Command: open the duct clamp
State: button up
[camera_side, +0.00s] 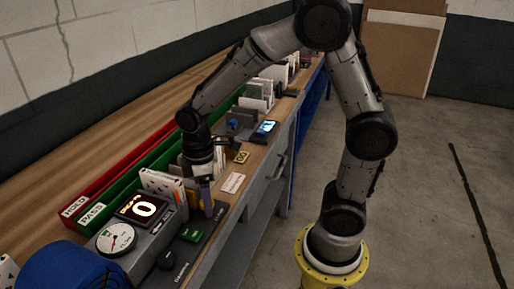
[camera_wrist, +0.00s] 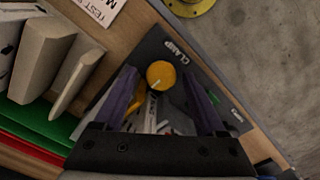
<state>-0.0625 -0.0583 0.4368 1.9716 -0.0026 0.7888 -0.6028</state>
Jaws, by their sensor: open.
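In the wrist view, a dark plate marked CLAMP (camera_wrist: 172,47) carries a round yellow knob (camera_wrist: 161,73) with a pale lever arm (camera_wrist: 151,108) running from it toward my gripper. I take this as the duct clamp's handle. My gripper (camera_wrist: 158,80) is open, its two purple fingers on either side of the knob and lever in the picture. I cannot tell whether they touch. A curved yellow part shows beside the left finger. In the side view, my gripper (camera_side: 207,207) points down at the bench's front edge, and the clamp is hidden behind it.
A gauge (camera_side: 116,239), a display reading 0 (camera_side: 143,208) and a green button (camera_side: 191,234) stand close by. Behind are a green PASS bin (camera_side: 92,214) and a red HOLD bin (camera_side: 75,207). Pale boxed filters (camera_wrist: 75,80) stand left in the wrist view.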

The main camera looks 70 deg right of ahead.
jog(key=m, duration=1.1)
jog(key=shift+r+m, duration=0.25)
jog(key=shift+m, duration=0.35)
notch_tip(320, 180, up, 14)
jog(key=s+d+r+n+t, duration=0.1)
jog(key=s+t, duration=0.3)
jog(key=s, duration=0.8)
jog(key=shift+s+d+r+n+t, duration=0.3)
jog(key=shift+s+d+r+n, duration=0.1)
jog(key=shift+n, duration=0.1)
jog(key=shift+f, duration=0.1)
